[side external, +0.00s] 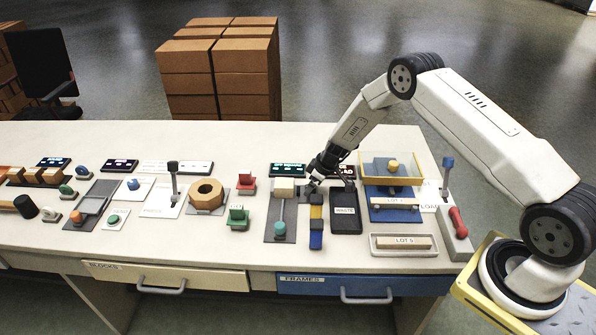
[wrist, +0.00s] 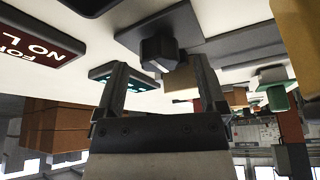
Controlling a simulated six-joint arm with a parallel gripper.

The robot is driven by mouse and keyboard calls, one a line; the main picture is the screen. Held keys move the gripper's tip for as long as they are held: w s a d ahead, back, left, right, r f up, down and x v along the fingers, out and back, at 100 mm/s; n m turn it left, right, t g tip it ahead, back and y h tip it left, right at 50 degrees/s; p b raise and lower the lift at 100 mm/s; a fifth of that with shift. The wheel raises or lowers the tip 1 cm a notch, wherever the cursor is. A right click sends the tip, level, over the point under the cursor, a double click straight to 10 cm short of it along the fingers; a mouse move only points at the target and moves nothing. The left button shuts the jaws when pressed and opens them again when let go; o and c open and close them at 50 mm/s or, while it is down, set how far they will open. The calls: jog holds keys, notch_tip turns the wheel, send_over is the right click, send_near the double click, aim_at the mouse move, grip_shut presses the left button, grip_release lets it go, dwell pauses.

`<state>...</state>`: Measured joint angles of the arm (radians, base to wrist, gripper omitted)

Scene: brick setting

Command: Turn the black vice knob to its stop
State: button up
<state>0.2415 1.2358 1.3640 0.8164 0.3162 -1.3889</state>
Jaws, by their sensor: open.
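The black vice knob (wrist: 158,50) shows in the wrist view, a dark faceted knob with a pale mark on its face. It sits by a grey plate (wrist: 225,35) and a wooden block (wrist: 181,86). My gripper (wrist: 159,66) is open, with one finger on each side of the knob in that view; I cannot tell whether either finger touches it. In the side view my gripper (side external: 311,183) is low over the bench beside the wooden block, and it largely hides the knob there.
Red and green fixtures (side external: 240,215) stand left. Dark display panels lie behind.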

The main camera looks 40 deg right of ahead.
jog(key=shift+w+f, duration=0.15)
jog(key=shift+f, duration=0.25)
grip_shut()
jog(key=shift+a+m, duration=0.1)
jog(key=shift+m, duration=0.2)
jog(key=shift+m+h, duration=0.6)
jog(key=shift+m, duration=0.6)
jog(key=shift+m+h, duration=0.3)
jog(key=shift+m, duration=0.5)
grip_release()
